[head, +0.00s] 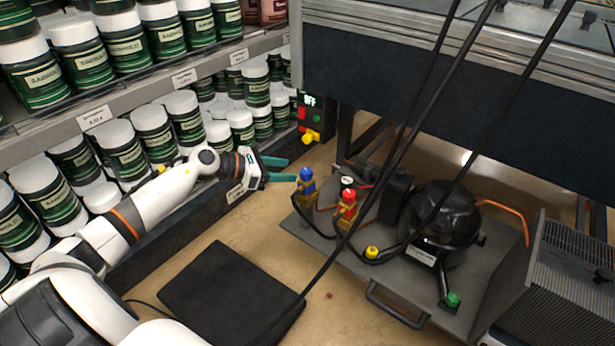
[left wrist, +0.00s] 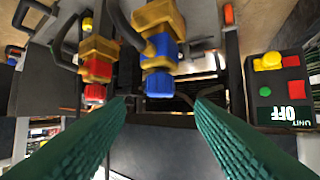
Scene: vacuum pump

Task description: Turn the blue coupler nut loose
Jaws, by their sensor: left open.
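The blue coupler nut (head: 306,174) sits on a brass fitting at the left corner of the grey pump plate. In the left wrist view, blue parts (left wrist: 160,84) show at the end and middle of that brass fitting, just beyond the fingertips and midway between them. My left gripper (head: 285,170) is open and empty, with its teal fingers pointing at the blue nut from the left. A small gap seems to separate them. The fingers also show in the left wrist view (left wrist: 160,108). My right gripper is not in view.
A red-capped fitting (head: 347,196) stands close right of the blue one. The black pump (head: 440,215), hoses and a yellow cap (head: 372,252) lie further right. A switch box reading OFF (head: 311,115) is behind. Shelves of jars (head: 150,125) line the left. A black mat (head: 225,295) lies in front.

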